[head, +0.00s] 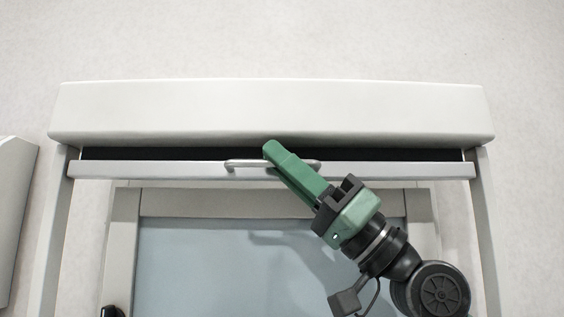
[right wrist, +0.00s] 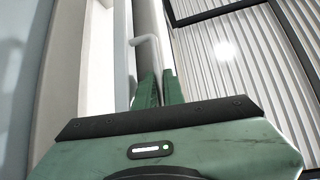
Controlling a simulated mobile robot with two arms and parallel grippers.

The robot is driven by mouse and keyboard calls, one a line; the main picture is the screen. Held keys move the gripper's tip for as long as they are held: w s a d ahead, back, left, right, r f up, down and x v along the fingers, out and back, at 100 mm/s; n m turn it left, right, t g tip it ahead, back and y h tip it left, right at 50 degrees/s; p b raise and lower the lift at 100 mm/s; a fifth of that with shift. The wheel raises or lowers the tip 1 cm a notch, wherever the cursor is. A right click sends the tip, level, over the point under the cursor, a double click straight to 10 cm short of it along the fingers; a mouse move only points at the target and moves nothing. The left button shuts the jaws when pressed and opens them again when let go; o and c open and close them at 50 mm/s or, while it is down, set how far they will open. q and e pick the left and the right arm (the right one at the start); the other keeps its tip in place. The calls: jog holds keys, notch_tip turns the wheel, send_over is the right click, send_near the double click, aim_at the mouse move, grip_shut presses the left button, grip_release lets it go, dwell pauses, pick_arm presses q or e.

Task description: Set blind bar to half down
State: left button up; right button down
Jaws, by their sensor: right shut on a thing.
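The blind bar (head: 400,171) is a pale horizontal rail just under the white blind housing (head: 270,110), near the top of the frame. A narrow dark strip of blind (head: 400,155) shows between housing and bar. A metal handle (head: 240,163) sits at the middle of the bar. My green right gripper (head: 272,155) reaches up from the lower right and is shut on the handle. In the right wrist view, the green fingers (right wrist: 160,92) meet at the handle (right wrist: 146,42), beside the bar. My left gripper is not in view.
Below the bar is a grey window frame (head: 122,240) with a pale blue pane (head: 220,270). White side posts (head: 487,220) flank the opening. A white box-like shape (head: 12,210) stands at the far left. The space below the bar on the left is clear.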

jog(key=shift+f, duration=0.1)
dwell(0.7)
notch_tip(320, 180, down, 25)
jog(key=b, duration=2)
jog(key=shift+a+b, duration=0.15)
jog(key=shift+b, duration=0.15)
jog(key=c, duration=1.8)
grip_release()
jog(key=shift+a, duration=0.15)
